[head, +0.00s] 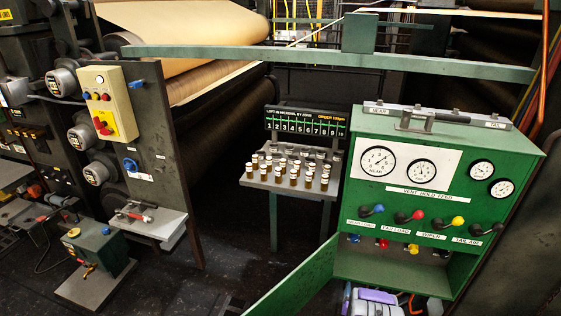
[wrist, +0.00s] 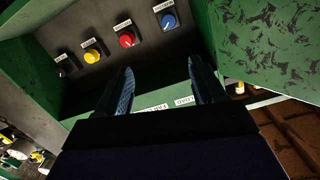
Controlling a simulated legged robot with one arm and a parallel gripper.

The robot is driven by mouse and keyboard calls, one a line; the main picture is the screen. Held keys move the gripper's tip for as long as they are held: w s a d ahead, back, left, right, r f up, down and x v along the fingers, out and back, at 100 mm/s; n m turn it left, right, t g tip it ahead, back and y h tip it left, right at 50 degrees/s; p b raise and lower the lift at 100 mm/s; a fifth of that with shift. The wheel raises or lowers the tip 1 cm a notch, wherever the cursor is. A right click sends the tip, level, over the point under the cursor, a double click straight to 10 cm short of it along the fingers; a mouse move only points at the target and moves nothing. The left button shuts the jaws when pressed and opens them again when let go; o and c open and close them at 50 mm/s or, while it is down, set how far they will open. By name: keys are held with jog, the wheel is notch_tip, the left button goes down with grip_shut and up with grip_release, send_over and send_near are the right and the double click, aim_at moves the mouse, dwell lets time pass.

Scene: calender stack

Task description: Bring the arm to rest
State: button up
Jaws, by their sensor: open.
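In the wrist view my gripper (wrist: 160,66) is open, with two dark blue fingers apart and nothing between them. It faces the open lower compartment of the green cabinet (head: 450,166). A blue knob (wrist: 169,21), a red knob (wrist: 127,40), a yellow knob (wrist: 93,56) and a black knob (wrist: 63,71) stand in a row beyond the fingertips, apart from them. The wrist picture is upside down, as its label lettering shows. I cannot make out the gripper in the head view.
The cabinet's green door (head: 296,283) hangs open toward the front. A small table (head: 262,186) with several brown vials stands left of the cabinet. A green rail (head: 240,55) crosses above. A grey panel with a yellow control box (head: 109,104) stands at left. Dark floor lies between.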

jog(key=w+a+r+g+y, duration=0.1)
jog(key=w+a+r+g, duration=0.15)
jog(key=r, duration=0.35)
jog(key=w+a+r+g+y, duration=0.1)
jog(key=w+a+r+g, duration=0.2)
jog(key=r, duration=0.4)
jog(key=s+a+r+n+g+y, duration=0.1)
jog(key=s+a+r+g, duration=0.1)
jog(key=s+a+r, duration=0.45)
jog(key=s+a+r+n+g+y, duration=0.1)
jog(key=s+r+n+g, duration=0.15)
jog(key=r, duration=0.65)
jog(key=s+a+r+g, duration=0.1)
jog(key=s+r, duration=0.5)
jog(key=s, duration=0.9)
jog(key=s+a+r+n+g, duration=0.1)
jog(key=s+r+g, duration=0.3)
jog(key=s, duration=1.1)
jog(key=s+a+r+n+g, duration=0.1)
jog(key=s+r+g, duration=0.2)
jog(key=s+r, duration=0.5)
jog(key=s, duration=0.7)
jog(key=shift+s, duration=0.3)
jog(key=shift+a, duration=0.1)
jog(key=shift+c, duration=0.3)
